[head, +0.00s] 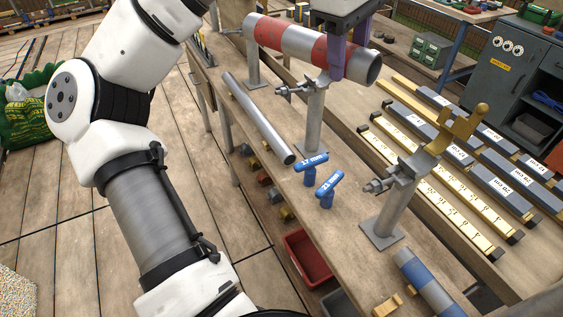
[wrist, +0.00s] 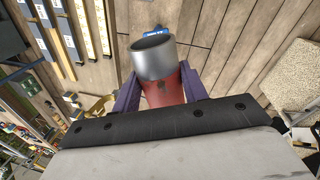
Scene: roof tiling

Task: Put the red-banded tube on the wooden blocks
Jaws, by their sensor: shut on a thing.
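The red-banded tube (head: 290,38) is a grey metal tube with red bands, lying level along the left part of the workbench. It is over two metal stands (head: 316,112); I cannot tell whether it still rests on them. My gripper (head: 348,62) is shut on it near its right end, with purple fingers on either side. In the wrist view the tube's open end (wrist: 155,58) shows between the fingers (wrist: 160,88). Small wooden blocks (head: 386,304) are at the bench's near end, beside a blue-banded tube (head: 428,284); they are partly cut off by the frame edge.
Long labelled bars (head: 430,185) lie at right. A red bin (head: 307,258) sits below the bench.

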